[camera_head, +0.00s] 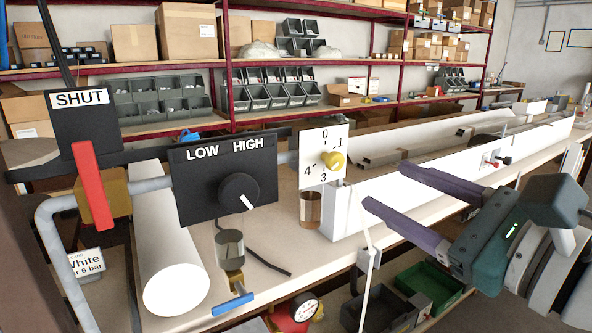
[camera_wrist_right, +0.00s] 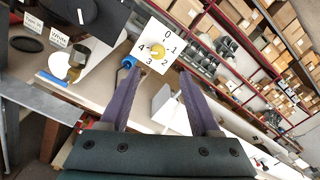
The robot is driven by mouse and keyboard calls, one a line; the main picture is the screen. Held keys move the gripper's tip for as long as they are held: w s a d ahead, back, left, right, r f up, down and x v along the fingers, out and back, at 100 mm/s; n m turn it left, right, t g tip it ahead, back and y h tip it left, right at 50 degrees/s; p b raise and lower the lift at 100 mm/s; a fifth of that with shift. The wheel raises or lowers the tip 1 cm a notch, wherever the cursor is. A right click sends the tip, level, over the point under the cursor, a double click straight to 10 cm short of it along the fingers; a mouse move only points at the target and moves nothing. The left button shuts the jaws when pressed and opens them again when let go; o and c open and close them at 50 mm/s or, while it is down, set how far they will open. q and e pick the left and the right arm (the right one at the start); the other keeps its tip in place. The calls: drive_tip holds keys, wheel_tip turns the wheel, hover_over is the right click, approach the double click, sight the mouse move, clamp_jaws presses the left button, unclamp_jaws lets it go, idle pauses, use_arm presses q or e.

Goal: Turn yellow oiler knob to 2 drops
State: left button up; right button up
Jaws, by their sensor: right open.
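The yellow oiler knob (camera_head: 334,159) sits on a white dial plate (camera_head: 312,175) marked 0 to 4, right of the black LOW/HIGH panel. In the head view the knob hides the 2. The right wrist view shows the knob (camera_wrist_right: 157,50) and all the numbers on the plate (camera_wrist_right: 177,28). I cannot tell which number the knob points to. My right gripper (camera_head: 396,188) is open and empty, to the right of the knob and apart from it. In the right wrist view its fingers (camera_wrist_right: 160,74) point toward the plate. My left gripper is not in view.
Left of the dial are the LOW/HIGH panel (camera_head: 190,200) with a black knob and a red lever (camera_head: 92,185) by a SHUT sign. A white profile (camera_head: 380,197) lies on the bench behind my right gripper. Shelves with bins stand behind.

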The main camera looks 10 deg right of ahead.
sight(339, 163)
drive_tip(key=x, duration=0.9)
drive_tip(key=shift+w+a, duration=0.1)
drive_tip(key=shift+a, duration=0.2)
clamp_jaws()
